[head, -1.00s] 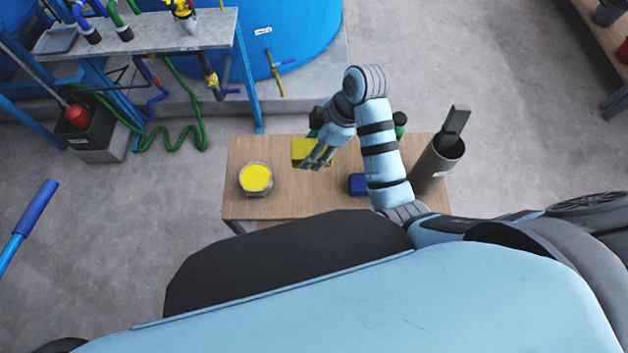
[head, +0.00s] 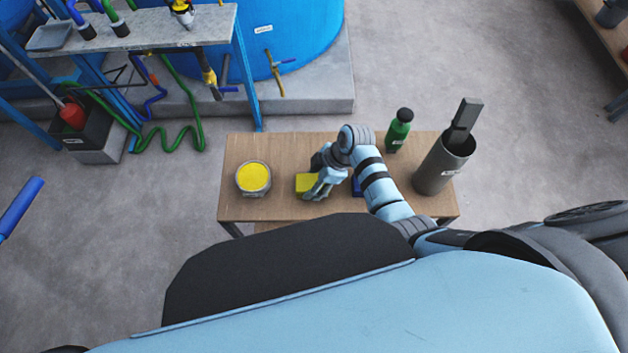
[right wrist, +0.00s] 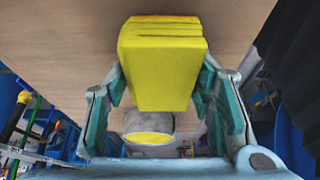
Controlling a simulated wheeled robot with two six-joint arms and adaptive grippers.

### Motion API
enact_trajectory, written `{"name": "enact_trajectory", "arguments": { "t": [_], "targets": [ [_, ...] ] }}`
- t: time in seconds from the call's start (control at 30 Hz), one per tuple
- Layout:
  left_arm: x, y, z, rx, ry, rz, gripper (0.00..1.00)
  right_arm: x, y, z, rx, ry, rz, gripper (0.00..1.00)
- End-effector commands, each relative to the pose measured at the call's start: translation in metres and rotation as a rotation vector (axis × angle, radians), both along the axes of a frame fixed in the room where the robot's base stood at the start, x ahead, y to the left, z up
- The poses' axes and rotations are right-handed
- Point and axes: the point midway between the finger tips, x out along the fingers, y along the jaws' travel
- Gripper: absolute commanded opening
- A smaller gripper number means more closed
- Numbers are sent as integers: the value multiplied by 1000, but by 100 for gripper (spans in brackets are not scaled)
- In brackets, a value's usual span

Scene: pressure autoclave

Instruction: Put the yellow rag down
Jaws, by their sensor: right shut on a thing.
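The yellow rag (head: 305,185) is a folded block at the middle of the wooden table (head: 285,150) in the head view. My right gripper (head: 316,190) is at the rag, its fingers over the rag's right side. In the right wrist view the rag (right wrist: 163,65) fills the space between the two fingers of my right gripper (right wrist: 160,100), which is shut on it. The wooden surface shows close behind the rag there. Whether the rag touches the table, I cannot tell. My left gripper is not in view.
A container with yellow contents (head: 253,179) stands left of the rag. A blue item (head: 357,186) is partly hidden behind my right arm. A green bottle (head: 399,130) and a grey cylinder (head: 442,165) stand at the right. Bare table lies between container and rag.

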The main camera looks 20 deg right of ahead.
Motion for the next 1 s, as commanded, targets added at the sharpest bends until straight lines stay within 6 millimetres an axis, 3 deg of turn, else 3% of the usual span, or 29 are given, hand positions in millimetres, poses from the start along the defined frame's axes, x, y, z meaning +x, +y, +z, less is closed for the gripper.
{"name": "enact_trajectory", "arguments": {
  "t": [0.03,0.07,0.2,0.47,0.6,1.0],
  "targets": [
    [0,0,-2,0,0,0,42,0,0,-3,0,1,0,27],
    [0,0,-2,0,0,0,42,0,0,-3,0,1,0,51],
    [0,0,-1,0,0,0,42,0,0,-2,0,1,0,69],
    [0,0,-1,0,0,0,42,0,0,-2,0,1,0,69],
    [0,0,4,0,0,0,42,-1,-2,8,0,0,0,69],
    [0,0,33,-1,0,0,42,-9,-39,98,-1,-1,1,69]
  ]
}}
